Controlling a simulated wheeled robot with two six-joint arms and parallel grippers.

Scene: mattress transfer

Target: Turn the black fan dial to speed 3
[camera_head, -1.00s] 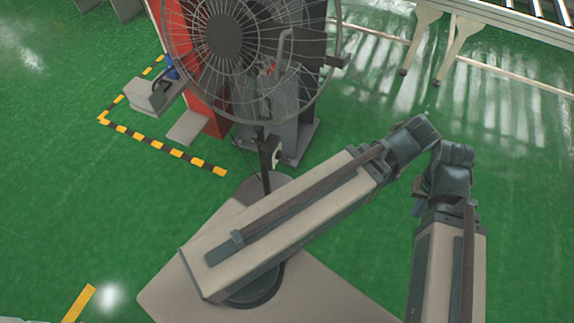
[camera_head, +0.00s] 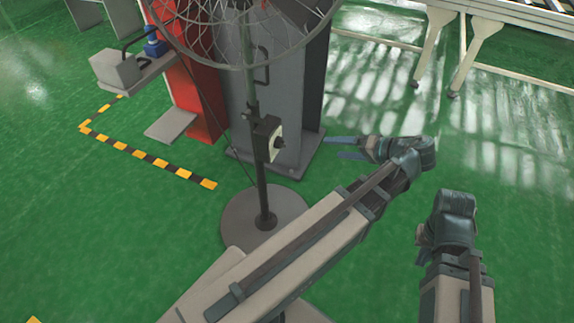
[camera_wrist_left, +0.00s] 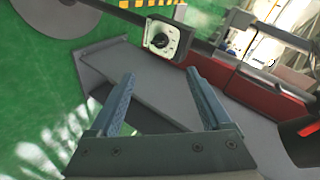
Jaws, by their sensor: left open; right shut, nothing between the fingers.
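In the left wrist view the dial (camera_wrist_left: 160,40) shows as a black knob on a white face with marks too small to read. My left gripper (camera_head: 325,147) is open and empty, to the right of the dial and apart from it. In the left wrist view its fingers (camera_wrist_left: 156,86) point toward the control box, with the dial beyond them near the top. My right gripper (camera_head: 422,237) is at the right, largely hidden by its wrist, away from the fan.
The fan's wire cage (camera_head: 245,62) is above the box and its round base (camera_head: 238,222) stands on the green floor. A grey and red cabinet (camera_head: 290,85) stands behind the pole. A white-legged conveyor (camera_head: 480,45) is at the upper right.

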